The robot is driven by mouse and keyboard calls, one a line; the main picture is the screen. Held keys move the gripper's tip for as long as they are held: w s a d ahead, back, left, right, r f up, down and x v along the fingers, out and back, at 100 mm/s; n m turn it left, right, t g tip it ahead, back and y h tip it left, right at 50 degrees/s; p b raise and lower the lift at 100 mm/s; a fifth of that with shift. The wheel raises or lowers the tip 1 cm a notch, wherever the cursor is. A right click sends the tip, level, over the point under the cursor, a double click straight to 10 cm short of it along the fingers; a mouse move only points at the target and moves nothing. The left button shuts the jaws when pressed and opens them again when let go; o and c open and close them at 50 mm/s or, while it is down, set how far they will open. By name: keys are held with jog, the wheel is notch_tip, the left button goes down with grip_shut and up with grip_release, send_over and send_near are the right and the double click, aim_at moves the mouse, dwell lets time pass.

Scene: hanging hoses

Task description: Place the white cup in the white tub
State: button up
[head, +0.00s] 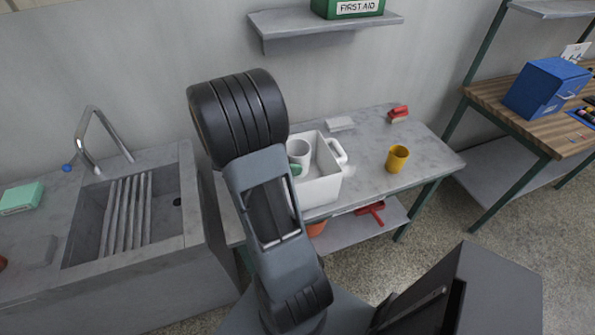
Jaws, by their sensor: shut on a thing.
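The white tub (321,190) stands on the grey table, just right of my arm, which covers its left side. A white cup (301,148) shows inside the tub's outline, at its left part. My arm hides part of the cup, and I cannot tell whether it rests on the tub floor or is held above it. A small green thing (296,169) shows just below the cup, partly hidden by my arm. My gripper is not visible; my own arm blocks the view of it.
A yellow cup (397,158) stands on the table (430,158) right of the tub. A red-handled brush (398,114) and a pale block (340,124) lie behind. A shelf (320,27) holds a green first aid box (352,8). A sink (128,215) is at left.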

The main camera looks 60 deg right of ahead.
aim_at(297, 154)
jog(key=d, duration=0.1)
jog(key=d+f, duration=0.1)
jog(key=d, duration=0.1)
jog(key=d+f, duration=0.1)
jog(key=shift+w+d+p, duration=0.35)
jog(key=shift+w, duration=0.05)
jog(key=w+d+f+p, duration=0.1)
jog(key=d+f, duration=0.4)
jog(key=f, duration=0.4)
jog(key=shift+p, duration=0.3)
jog(key=shift+w+f, duration=0.1)
jog(key=shift+f, duration=0.05)
jog(key=shift+f+b, duration=0.6)
jog(key=shift+b, duration=0.05)
jog(key=o, duration=1)
jog(key=shift+r, duration=0.1)
